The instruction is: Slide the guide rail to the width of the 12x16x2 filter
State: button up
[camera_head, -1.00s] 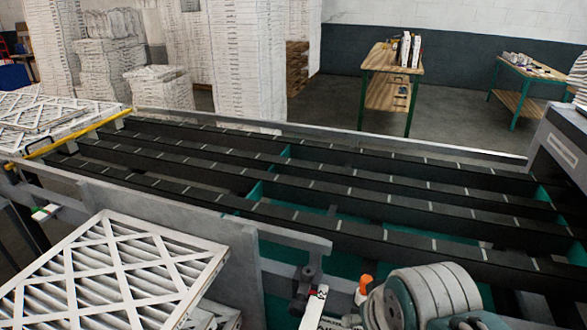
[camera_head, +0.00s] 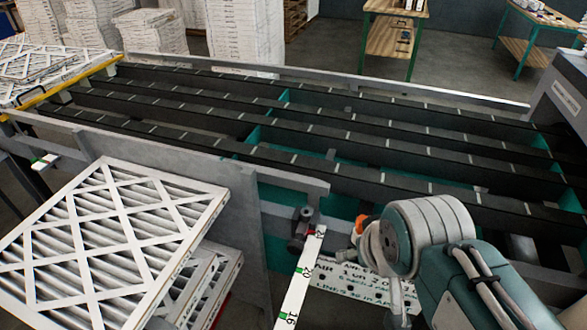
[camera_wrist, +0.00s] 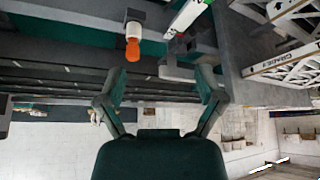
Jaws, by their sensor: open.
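The grey guide rail (camera_head: 285,180) runs along the near side of the black conveyor strips. A dark clamp block (camera_head: 302,228) sits below its right end, at the top of a white scale (camera_head: 300,275) with green marks and numbers such as 20 and 16. An orange knob (camera_head: 360,224) shows just left of my wrist. In the wrist view, the orange knob (camera_wrist: 133,49) and the scale (camera_wrist: 188,16) lie beyond my gripper (camera_wrist: 163,84). My gripper is open, with nothing between its fingers. In the head view my arm hides its fingers.
White pleated filters (camera_head: 105,240) are stacked at the near left, beside a grey panel (camera_head: 235,235). A far rail (camera_head: 330,88) bounds the conveyor. A printed white board (camera_head: 350,285) lies below the knob. Grey machine housing (camera_head: 565,85) stands at right.

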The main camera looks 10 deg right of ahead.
aim_at(291, 250)
jog(key=w+a+f+n+h, duration=0.2)
jog(key=f+n+h, duration=0.1)
jog(key=n, duration=0.5)
jog(key=w+a+f+n+g+h, duration=0.1)
jog(key=f+n+h, duration=0.3)
jog(key=n, duration=0.4)
jog(key=w+a+f+n+g+h, duration=0.1)
jog(key=w+a+f+n+h, duration=0.2)
jog(key=n, duration=0.6)
jog(key=shift+w+a+f, duration=0.2)
jog(key=shift+w+f, duration=0.1)
jog(key=shift+f, duration=0.15)
jog(key=shift+w+a+f, duration=0.2)
jog(key=shift+w+f, duration=0.05)
jog(key=shift+f, duration=0.2)
jog(key=w+a+f+n+t+h, duration=0.25)
jog(key=a+n+t, duration=0.35)
jog(key=a+n, duration=0.3)
jog(key=shift+n+y, duration=0.45)
jog(key=shift+n, duration=0.15)
jog(key=x, duration=0.5)
jog(key=s+x, duration=0.1)
jog(key=x, duration=0.2)
jog(key=shift+w+d+f, duration=0.2)
jog(key=shift+d+f, duration=0.1)
jog(key=shift+d, duration=0.3)
grip_shut()
